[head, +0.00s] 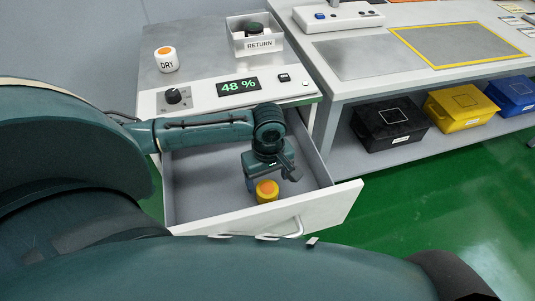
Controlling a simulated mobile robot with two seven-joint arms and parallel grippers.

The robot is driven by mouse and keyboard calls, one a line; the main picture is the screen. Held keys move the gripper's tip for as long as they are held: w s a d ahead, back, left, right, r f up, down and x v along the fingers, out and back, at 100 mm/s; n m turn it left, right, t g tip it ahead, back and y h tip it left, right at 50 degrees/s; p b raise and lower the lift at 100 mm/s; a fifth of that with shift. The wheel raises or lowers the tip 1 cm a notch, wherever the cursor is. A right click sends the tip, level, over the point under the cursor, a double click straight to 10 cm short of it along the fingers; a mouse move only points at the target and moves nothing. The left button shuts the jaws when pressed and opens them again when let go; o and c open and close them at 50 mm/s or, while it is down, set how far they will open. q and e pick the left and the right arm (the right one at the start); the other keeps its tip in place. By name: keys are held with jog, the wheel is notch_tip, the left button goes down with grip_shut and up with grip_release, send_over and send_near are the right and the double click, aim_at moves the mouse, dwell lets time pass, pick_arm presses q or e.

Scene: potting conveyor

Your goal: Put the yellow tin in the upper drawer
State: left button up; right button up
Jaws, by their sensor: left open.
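The yellow tin (267,192) with an orange top stands upright inside the open upper drawer (343,203), near its front wall. My left gripper (273,179) is open, pointing down just above and around the top of the tin. Whether its fingers touch the tin cannot be told. The drawer is pulled out from the white cabinet, and its grey floor is otherwise bare where it shows. My arm hides part of the drawer's back. My right gripper is not in view.
A white DRY jar (166,60) and a RETURN bin (255,37) holding a dark tin stand on the cabinet top. A panel with a knob (175,96) and a 48 % display (239,87) faces the drawer. A workbench (360,75) with black, yellow and blue bins below is right.

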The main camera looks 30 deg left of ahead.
pick_arm(q)
jog(key=shift+r+p, duration=0.45)
jog(key=shift+r, duration=2.35)
